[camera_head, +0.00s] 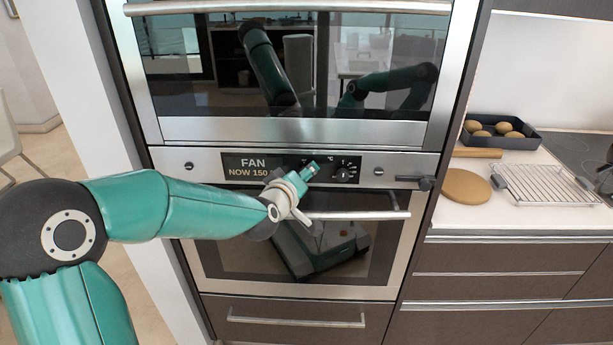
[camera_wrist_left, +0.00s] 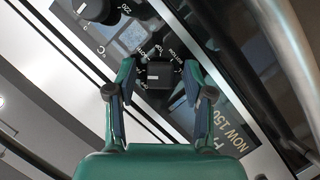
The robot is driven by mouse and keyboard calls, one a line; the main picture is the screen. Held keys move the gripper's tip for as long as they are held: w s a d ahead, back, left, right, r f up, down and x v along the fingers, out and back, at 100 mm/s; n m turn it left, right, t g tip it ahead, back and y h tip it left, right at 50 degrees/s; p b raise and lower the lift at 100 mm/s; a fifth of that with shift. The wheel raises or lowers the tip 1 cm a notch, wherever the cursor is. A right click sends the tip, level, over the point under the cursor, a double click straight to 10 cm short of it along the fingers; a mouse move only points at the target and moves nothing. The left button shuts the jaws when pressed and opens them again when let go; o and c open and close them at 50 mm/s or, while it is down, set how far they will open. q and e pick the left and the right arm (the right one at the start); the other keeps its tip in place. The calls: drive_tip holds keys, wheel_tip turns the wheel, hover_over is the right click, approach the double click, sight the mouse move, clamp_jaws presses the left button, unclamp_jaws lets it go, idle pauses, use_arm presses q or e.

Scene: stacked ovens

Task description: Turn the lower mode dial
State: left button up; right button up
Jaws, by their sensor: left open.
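The lower mode dial (camera_wrist_left: 159,74) is a dark square-looking knob with mode words printed around it, "BOTTOM" among them. My left gripper (camera_wrist_left: 158,82) is open, with one finger on each side of the dial in the left wrist view. I cannot tell whether the fingers touch it. In the head view my left gripper (camera_head: 304,175) is at the control panel (camera_head: 215,160) between the two ovens and hides the mode dial. The display (camera_head: 247,167) reads "FAN" and "NOW 150". My right gripper is not in view.
A second dial (camera_head: 345,172), marked in °C, is close to the right of my gripper. The lower oven's bar handle (camera_head: 360,215) runs just below. A dark lever-like part (camera_head: 425,183) juts out at the panel's right end. The counter holds a rack (camera_head: 545,185).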

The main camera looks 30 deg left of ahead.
use_arm(q)
drive_tip(key=shift+w+f, duration=0.1)
drive_tip(key=shift+w, duration=0.15)
